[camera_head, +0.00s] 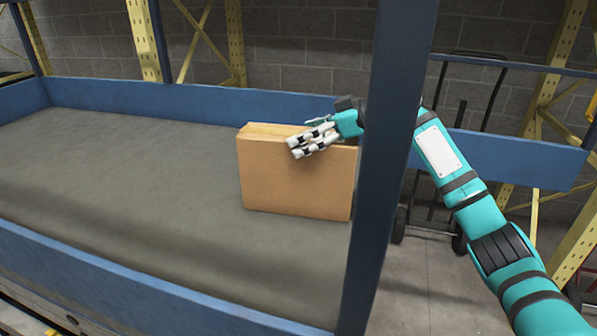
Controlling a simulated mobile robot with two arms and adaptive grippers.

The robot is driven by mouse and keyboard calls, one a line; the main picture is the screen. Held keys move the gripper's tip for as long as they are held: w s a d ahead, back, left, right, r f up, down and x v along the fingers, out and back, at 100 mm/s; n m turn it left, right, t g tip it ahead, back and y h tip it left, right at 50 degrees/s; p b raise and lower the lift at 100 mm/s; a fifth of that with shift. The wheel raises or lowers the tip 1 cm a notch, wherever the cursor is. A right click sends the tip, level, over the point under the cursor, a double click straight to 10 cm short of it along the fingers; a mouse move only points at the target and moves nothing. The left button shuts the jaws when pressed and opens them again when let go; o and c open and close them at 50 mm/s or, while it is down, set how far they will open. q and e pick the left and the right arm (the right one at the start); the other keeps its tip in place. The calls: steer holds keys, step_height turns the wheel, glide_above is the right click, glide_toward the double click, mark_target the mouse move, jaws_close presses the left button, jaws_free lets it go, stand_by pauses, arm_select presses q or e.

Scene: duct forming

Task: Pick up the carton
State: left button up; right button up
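The carton (296,184) is a plain brown cardboard box. It stands upright on the grey bed of the blue-framed bin, near the bin's right end. My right gripper (296,149) reaches in from the right, past the blue post, and its white fingers lie over the carton's upper front edge. I cannot tell whether the fingers touch the carton or how far apart they are. Part of my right arm near the wrist is hidden behind the post. My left gripper is not in view.
The blue upright post (389,150) stands close in front of my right wrist. Blue side rails (190,95) border the bin's grey bed (140,200), which is bare left of the carton. A dark hand truck (459,241) stands behind at the right, near yellow rack uprights (556,75).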

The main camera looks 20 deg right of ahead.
steer(key=c, duration=1.1)
steer(key=shift+r, duration=0.15)
steer(key=shift+c, duration=0.6)
steer(key=shift+r, duration=0.15)
